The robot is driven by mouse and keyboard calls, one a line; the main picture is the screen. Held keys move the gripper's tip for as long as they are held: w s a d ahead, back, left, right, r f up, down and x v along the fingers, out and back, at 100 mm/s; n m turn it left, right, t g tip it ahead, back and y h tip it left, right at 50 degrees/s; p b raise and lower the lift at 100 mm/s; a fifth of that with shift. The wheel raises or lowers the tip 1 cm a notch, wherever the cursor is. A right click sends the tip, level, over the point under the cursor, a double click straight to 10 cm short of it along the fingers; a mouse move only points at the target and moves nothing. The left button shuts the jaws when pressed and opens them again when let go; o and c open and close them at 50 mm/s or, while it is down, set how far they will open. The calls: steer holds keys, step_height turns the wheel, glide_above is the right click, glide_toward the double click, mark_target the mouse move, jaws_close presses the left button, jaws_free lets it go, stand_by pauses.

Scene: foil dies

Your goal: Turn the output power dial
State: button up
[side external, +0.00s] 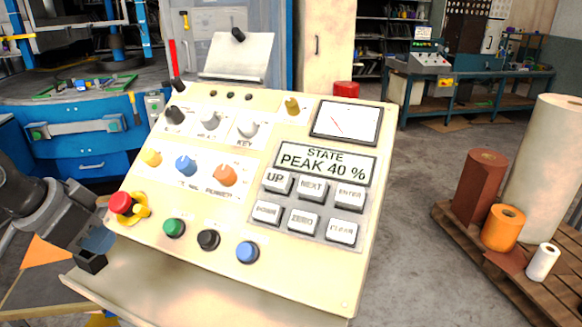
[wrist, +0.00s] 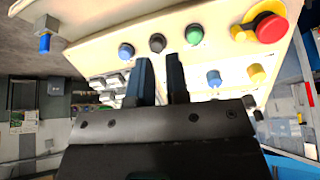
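The cream control panel (side external: 262,105) slopes toward the side camera. A row of dials holds a yellow knob (side external: 151,158), a blue knob (side external: 186,165) and an orange knob (side external: 224,175). The word POWER is printed below the orange knob; the rest of the label is too blurred to read. My gripper (side external: 98,250) is off the panel's lower left corner, apart from every dial. In the wrist view its two dark fingers (wrist: 162,75) are apart with nothing held between them. The yellow knob (wrist: 257,74) and blue knob (wrist: 213,77) show there; I cannot make out the orange one.
The red emergency stop (side external: 121,203) on its yellow base is nearest my gripper. Green (side external: 174,228), black (side external: 208,240) and blue (side external: 247,252) buttons line the lower edge. The display (side external: 325,163) reads PEAK 40 %. A pallet with rolls (side external: 480,188) stands at the right.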

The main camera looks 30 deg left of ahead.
mark_target(222, 173)
steer(key=shift+o, duration=0.8)
steer(key=shift+w+r, duration=0.25)
steer(key=o, duration=0.6)
steer(key=w+r, duration=0.2)
steer(key=w, duration=0.1)
steer(key=w+r+n, duration=0.1)
steer(key=w+r, duration=0.1)
steer(key=w, duration=0.2)
steer(key=w+r+n, duration=0.1)
steer(key=w+r, duration=0.1)
steer(key=w, duration=0.1)
steer(key=shift+w+a, duration=0.1)
steer(key=shift+w, duration=0.15)
steer(key=shift+o, duration=0.9)
steer(key=w+r+n, duration=0.2)
steer(key=w, duration=0.9)
steer(key=shift+n+g, duration=0.4)
steer(key=x, duration=1.3)
steer(key=shift+w+a+f, duration=0.15)
steer(key=shift+a+f, duration=0.05)
steer(key=shift+f, duration=0.05)
steer(key=c, duration=0.9)
